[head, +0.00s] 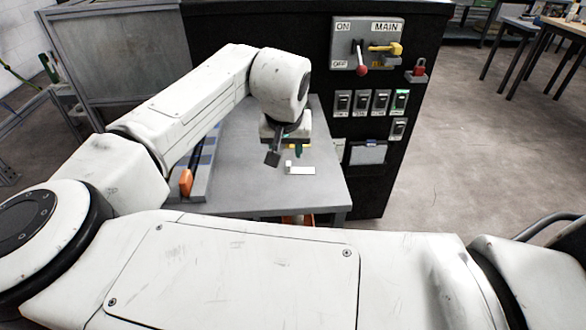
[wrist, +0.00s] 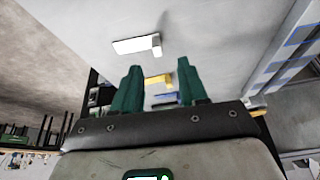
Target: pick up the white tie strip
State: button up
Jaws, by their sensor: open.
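The white tie strip (head: 302,170) lies on the grey table as a small flat bar with a short raised piece at its left end. In the wrist view the strip (wrist: 134,45) shows beyond the fingertips, its short piece at the right end. My gripper (wrist: 158,70) has two green fingers spread apart, with no strip between them. In the head view my gripper (head: 298,152) points down just behind the strip, apart from it. One finger is mostly hidden there by my wrist.
A grey table (head: 327,190) has bare room around the strip. A yellow piece (wrist: 158,79) and a blue piece (wrist: 165,97) show between the fingers. An orange-handled item (head: 186,182) lies at the table's left. A black switch panel (head: 375,175) stands right.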

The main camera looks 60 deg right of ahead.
aim_at(288, 163)
jog(key=x, duration=0.5)
jog(key=shift+s+f+b, duration=0.15)
jog(key=shift+f+b, duration=0.05)
jog(key=shift+b, duration=0.15)
grip_shut()
